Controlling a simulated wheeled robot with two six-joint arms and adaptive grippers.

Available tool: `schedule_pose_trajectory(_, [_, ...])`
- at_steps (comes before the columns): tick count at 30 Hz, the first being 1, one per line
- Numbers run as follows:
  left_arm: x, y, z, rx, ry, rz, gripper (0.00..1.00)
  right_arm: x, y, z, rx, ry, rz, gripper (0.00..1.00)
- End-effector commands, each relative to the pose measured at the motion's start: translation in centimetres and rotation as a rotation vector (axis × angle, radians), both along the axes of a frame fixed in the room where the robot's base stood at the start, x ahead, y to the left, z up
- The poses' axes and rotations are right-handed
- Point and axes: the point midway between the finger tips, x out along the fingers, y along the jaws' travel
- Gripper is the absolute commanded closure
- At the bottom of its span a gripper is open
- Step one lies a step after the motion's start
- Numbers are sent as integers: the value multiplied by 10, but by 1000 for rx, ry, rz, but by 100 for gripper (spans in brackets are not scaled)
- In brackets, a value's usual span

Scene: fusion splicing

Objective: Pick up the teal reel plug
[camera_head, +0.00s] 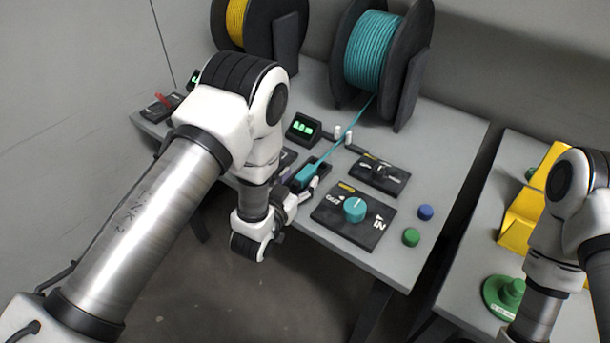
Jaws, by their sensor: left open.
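The teal reel plug (304,175) sits in a dark holder near the table's front edge. Its teal cable (350,124) runs up to the teal reel (374,54) at the back. My left gripper (305,187) is open, close in front of the plug at the table edge. Its fingertips are small in the picture, and I cannot tell whether they touch the plug. My left arm covers part of the table to the left of the plug. My right arm comes in at the right edge, but its gripper is out of the picture.
A panel with a teal knob (355,208) lies right of the plug. Blue (425,212) and green (411,237) buttons are near the right edge. A green display (303,128) stands behind. A yellow reel (237,22) is back left. A gap separates the right-hand table.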

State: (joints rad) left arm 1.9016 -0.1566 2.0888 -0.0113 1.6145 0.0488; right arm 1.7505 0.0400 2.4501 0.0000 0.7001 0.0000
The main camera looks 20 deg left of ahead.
Motion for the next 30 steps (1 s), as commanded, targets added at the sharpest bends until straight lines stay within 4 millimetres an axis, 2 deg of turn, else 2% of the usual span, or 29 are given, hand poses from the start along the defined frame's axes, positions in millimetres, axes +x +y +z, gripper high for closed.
schedule_pose_trajectory(3, [10,-1,-1,0,0,0,36,0,0,1,0,0,0,60])
schedule_pose_trajectory(8, [10,-1,-2,0,1,0,36,0,0,1,0,0,0,60])
schedule_pose_trajectory(10, [10,-1,-2,0,1,0,54,0,0,1,0,0,0,60])
schedule_pose_trajectory(14, [10,-1,-2,0,2,1,100,0,0,1,0,1,0,60])
schedule_pose_trajectory(25, [10,0,0,1,2,3,100,0,0,1,0,1,0,60])
schedule_pose_trajectory(30, [10,-1,19,1,0,2,100,0,0,1,0,1,0,60])
